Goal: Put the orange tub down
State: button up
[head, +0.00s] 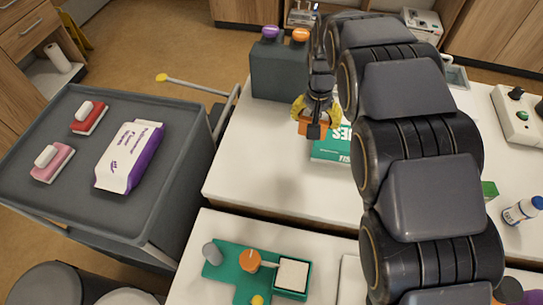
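My gripper (315,122), with yellow and dark parts, points down over the white table near the teal box. Orange surfaces of what looks like the orange tub (303,127) show on both sides of a dark finger, so the gripper appears shut on it. The finger hides much of the tub. I cannot tell how high it is above the table or the box. Another orange round container (250,261) stands on the teal tray (243,289) at the front.
A teal box (330,150) lies beside the gripper. A dark grey caddy (283,78) with purple and orange tops stands behind. A grey cart (120,205) holds a wipes pack (130,157) and brushes. White table (270,165) is bare left of the gripper.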

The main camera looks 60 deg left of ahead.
jog(key=n, duration=0.2)
send_over(260, 156)
notch_tip(260, 156, down, 3)
jog(key=shift+s+d, duration=0.15)
notch_tip(260, 156, down, 10)
jog(key=shift+r, duration=0.15)
jog(key=shift+f, duration=0.2)
jog(key=o, duration=1.1)
